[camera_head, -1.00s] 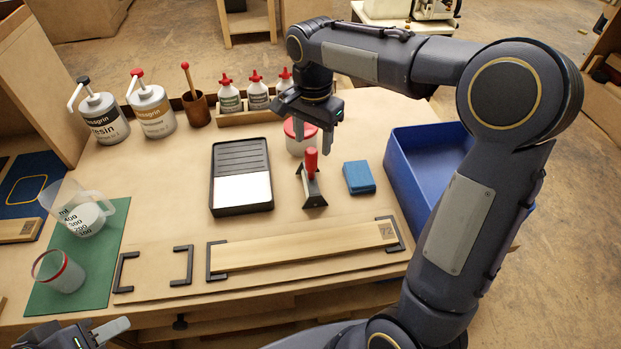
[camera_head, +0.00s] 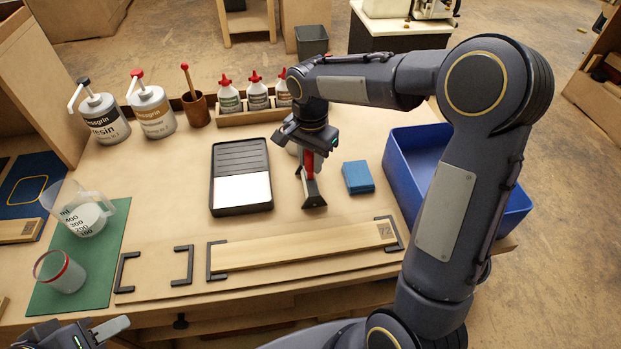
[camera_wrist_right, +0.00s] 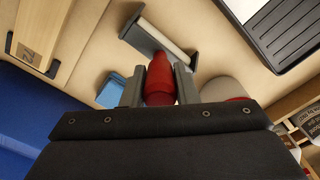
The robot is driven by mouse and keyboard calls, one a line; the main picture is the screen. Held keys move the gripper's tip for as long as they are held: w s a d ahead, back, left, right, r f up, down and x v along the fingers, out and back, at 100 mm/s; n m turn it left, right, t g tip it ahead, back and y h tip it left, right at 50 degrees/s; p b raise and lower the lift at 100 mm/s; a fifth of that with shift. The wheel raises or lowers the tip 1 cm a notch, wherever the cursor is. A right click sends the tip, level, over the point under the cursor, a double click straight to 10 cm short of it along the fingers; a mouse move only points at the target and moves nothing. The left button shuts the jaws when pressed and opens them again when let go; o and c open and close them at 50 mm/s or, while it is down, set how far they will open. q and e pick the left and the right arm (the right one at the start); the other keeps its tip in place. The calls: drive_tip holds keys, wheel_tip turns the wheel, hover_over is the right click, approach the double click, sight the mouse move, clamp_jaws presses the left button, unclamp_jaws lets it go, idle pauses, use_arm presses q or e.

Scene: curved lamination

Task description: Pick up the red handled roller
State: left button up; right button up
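The roller has a red handle (camera_head: 308,162) and a grey frame (camera_head: 313,190) and stands upright on the table between the black tray and the blue block. My right gripper (camera_head: 307,158) is lowered over the handle from above. In the right wrist view the red handle (camera_wrist_right: 160,80) sits between the two fingers of the right gripper (camera_wrist_right: 160,88), with little or no gap; I cannot tell whether they press on it. The pale roller (camera_wrist_right: 160,38) shows beyond. My left gripper (camera_head: 95,333) is at the bottom left, partly cut off, empty and away from the roller.
A black tray (camera_head: 228,152) stands left of the roller and a blue block (camera_head: 358,177) right of it. A blue bin (camera_head: 402,160) is at the right edge. A wooden strip (camera_head: 300,247) lies in front. Bottles (camera_head: 258,97) stand behind.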

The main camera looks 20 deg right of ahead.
clamp_jaws()
drive_tip(key=shift+r, duration=0.15)
